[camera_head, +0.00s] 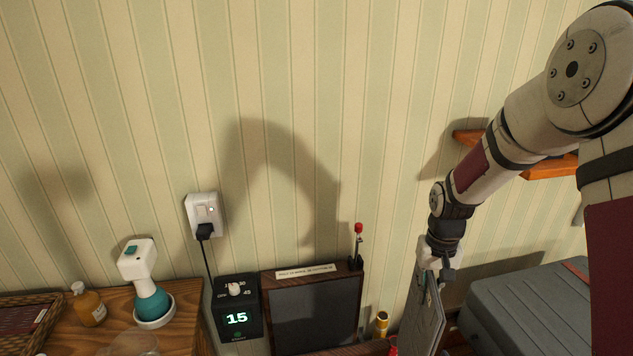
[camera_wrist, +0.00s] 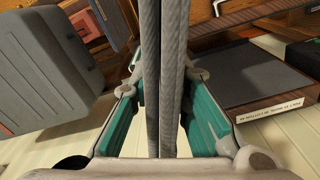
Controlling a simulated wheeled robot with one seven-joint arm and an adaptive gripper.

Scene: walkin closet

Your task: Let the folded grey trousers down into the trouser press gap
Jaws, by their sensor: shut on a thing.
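My gripper (camera_head: 432,272) is shut on the folded grey trousers (camera_head: 424,318), which hang down from it, seen nearly edge-on. In the wrist view, the trousers (camera_wrist: 170,40) run as two thick grey layers between the teal finger pads of my gripper (camera_wrist: 166,85). The trouser press (camera_head: 268,300) stands against the wall, with a dark panel, wooden frame and a white label on top. The trousers are to the right of that panel in the head view. The press's label (camera_wrist: 268,109) also shows at right in the wrist view. The gap itself is not clearly visible, and the trousers' lower end is cut off.
A red-tipped lever (camera_head: 358,240) stands at the press's upper right corner. A timer box (camera_head: 238,318) reading 15 is left of the press. A grey suitcase (camera_head: 540,305) lies at right, below a wooden shelf (camera_head: 550,168). A yellow-topped item (camera_head: 381,324) stands between press and trousers.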

